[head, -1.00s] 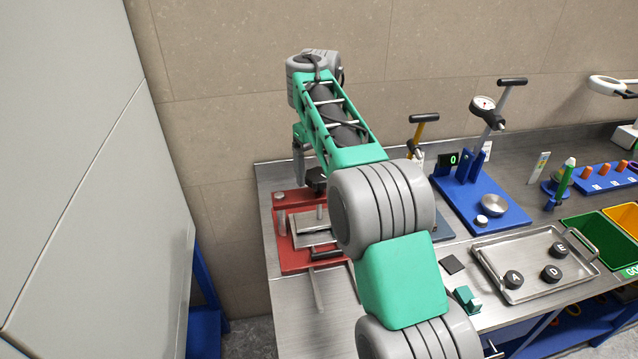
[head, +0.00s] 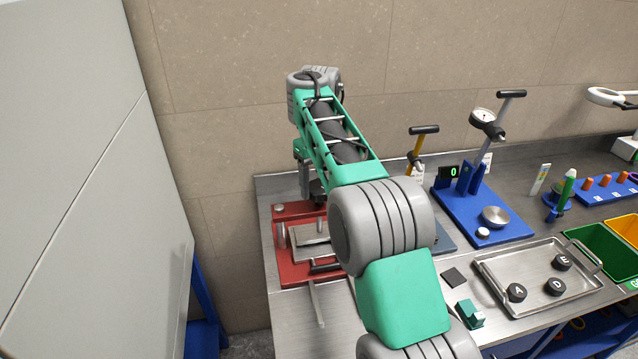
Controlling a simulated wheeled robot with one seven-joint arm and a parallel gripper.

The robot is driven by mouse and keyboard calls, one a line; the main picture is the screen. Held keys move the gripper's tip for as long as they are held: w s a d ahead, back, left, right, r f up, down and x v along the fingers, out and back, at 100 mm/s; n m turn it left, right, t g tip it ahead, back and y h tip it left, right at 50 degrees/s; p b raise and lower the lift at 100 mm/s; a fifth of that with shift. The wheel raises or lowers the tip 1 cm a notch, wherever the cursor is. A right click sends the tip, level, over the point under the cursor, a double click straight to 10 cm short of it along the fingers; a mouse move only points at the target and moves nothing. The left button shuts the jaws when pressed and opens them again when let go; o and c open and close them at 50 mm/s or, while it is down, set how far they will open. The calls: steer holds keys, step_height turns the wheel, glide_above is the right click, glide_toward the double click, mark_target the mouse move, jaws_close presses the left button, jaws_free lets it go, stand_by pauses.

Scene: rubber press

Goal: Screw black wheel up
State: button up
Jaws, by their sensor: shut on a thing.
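The red press (head: 286,211) stands at the left end of the steel bench, with a grey metal plate (head: 311,241) inside its frame. The black wheel (head: 318,188) sits on top of the press, partly hidden by my arm. My gripper (head: 304,184) points down at the wheel from above. It is shut on the black wheel, though the contact itself is mostly hidden. My green and grey arm covers the right side of the press.
A blue gauge stand (head: 484,208) and a steel tray (head: 535,275) with black lettered pieces are to the right. A black square (head: 454,277) and a small green block (head: 470,312) lie near the front edge. A tall grey panel (head: 80,180) stands left.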

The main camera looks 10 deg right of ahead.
steer(key=shift+c, duration=1)
steer(key=shift+n, duration=0.4)
